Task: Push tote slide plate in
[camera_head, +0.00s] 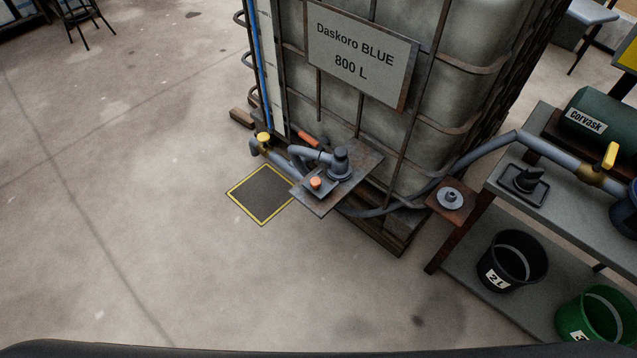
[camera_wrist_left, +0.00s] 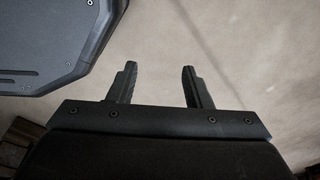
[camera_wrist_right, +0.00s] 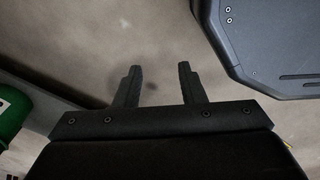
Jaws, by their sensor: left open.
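The tote (camera_head: 455,75), a pale tank in a rusty cage with a sign reading Daskoro BLUE 800 L, stands at the top middle of the head view. A rusty plate (camera_head: 362,168) juts out at its front base, bearing a dark pump-like fitting (camera_head: 341,163) and an orange button (camera_head: 316,182). A red-orange bar (camera_head: 305,139) shows behind the grey pipe. I cannot tell which part is the slide plate. My left gripper (camera_wrist_left: 160,68) is open and empty above bare floor. My right gripper (camera_wrist_right: 160,67) is open and empty. Neither shows in the head view.
A yellow-handled valve (camera_head: 263,138) stands left of the plate, above a yellow-edged floor square (camera_head: 262,195). A grey hose (camera_head: 478,152) runs to a bench (camera_head: 500,185) at right. Black (camera_head: 512,262) and green (camera_head: 592,318) buckets stand below.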

